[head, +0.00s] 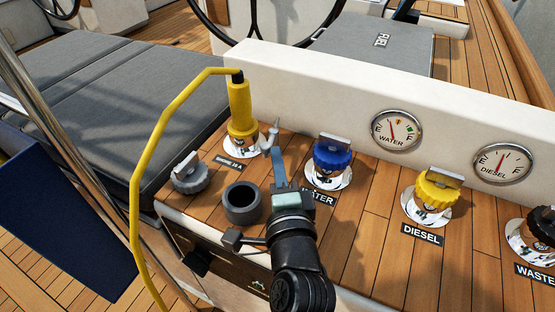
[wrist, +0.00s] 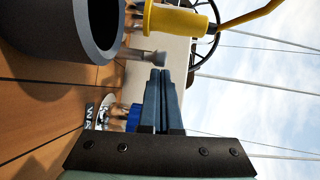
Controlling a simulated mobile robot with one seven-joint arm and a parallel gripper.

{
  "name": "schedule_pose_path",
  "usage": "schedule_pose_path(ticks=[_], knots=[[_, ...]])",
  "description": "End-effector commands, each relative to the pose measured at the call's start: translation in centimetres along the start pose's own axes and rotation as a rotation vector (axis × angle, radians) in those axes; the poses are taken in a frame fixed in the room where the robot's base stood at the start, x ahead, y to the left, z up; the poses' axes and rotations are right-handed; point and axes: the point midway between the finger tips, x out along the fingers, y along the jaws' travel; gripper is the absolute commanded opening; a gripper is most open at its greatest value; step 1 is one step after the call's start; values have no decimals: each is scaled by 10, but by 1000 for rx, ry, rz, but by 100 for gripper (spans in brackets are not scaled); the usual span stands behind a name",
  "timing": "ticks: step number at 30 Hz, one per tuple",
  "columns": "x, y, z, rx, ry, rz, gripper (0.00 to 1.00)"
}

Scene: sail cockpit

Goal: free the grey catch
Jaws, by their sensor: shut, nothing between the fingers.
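A yellow plug (head: 240,105) with a yellow cable stands upright in a round chrome inlet on the wooden console. The small grey catch (head: 268,137) sticks out at the right side of the plug's foot. My gripper (head: 275,151) is shut and empty, its blue fingers just in front of the catch. In the wrist view, the shut fingertips (wrist: 160,73) are close to the grey catch (wrist: 150,57), beside the yellow plug (wrist: 175,20). I cannot tell whether they touch it. My gripper partly hides the foot of the catch in the head view.
A dark grey open cup (head: 242,203) stands left of my gripper, with a grey cap (head: 189,174) further left. A blue WATER cap (head: 332,156) is close on the right. Yellow DIESEL (head: 438,187) and black WASTE (head: 543,228) caps are further right. A white wall with gauges rises behind.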

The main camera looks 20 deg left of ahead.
Motion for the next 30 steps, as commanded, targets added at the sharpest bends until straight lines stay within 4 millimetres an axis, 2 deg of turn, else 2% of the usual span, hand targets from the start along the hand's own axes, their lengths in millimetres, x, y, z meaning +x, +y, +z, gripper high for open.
schedule_pose_path(ticks=[5, 17, 30], knots=[[0, -2, 2, 0, -1, 2, 0], [6, -4, 29, -1, 0, 2, 0], [6, -2, 30, -1, 0, 0, 0]])
